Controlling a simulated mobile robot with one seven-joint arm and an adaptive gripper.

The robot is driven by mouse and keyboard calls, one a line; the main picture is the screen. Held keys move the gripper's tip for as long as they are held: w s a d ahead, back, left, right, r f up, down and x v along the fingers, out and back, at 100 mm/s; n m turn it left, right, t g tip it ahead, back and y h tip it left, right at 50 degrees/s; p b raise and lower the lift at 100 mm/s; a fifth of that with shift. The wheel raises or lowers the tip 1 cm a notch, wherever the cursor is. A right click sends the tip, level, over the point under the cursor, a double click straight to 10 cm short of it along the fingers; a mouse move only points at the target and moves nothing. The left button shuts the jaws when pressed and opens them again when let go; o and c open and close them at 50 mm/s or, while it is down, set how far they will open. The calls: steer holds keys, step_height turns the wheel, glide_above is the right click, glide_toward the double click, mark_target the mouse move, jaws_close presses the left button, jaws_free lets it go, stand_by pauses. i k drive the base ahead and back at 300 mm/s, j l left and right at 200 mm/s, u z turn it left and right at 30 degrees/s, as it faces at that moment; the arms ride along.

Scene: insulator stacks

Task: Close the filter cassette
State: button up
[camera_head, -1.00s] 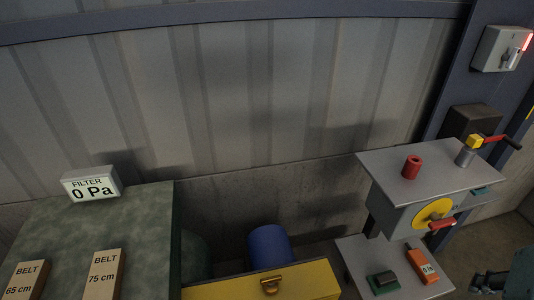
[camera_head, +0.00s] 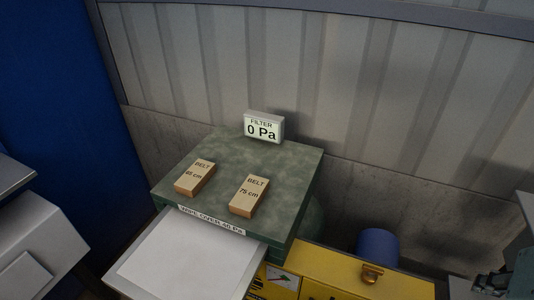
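The filter cassette (camera_head: 185,258) is a flat tray with a pale sheet in a grey frame. It sticks out from the front of the green cabinet (camera_head: 225,150), below a white label strip (camera_head: 211,220) that reads partly "OVER 40 Pa". The display (camera_head: 263,127) on the cabinet's back edge reads "FILTER 0 Pa". My gripper (camera_head: 492,286) shows only in part at the lower right edge, well to the right of the cassette. Its fingers are too dark and cut off to tell whether they are open.
Two belt boxes, 65 cm (camera_head: 195,177) and 75 cm (camera_head: 249,196), lie on the cabinet. A yellow chest (camera_head: 345,274) with a latch stands right of the cassette. A blue cylinder (camera_head: 378,246) is behind it. A grey unit (camera_head: 35,240) stands at the left, beside a blue panel (camera_head: 60,110).

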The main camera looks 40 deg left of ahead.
mark_target(181, 255)
steer(key=l+u, duration=0.1)
steer(key=u, duration=2.55)
steer(key=j+u, duration=0.2)
steer(key=u, duration=0.15)
steer(key=i+j+u, duration=0.1)
steer(key=u, duration=0.25)
steer(key=k+u, duration=0.2)
steer(key=i+j+z, duration=0.15)
steer(key=i, duration=0.2)
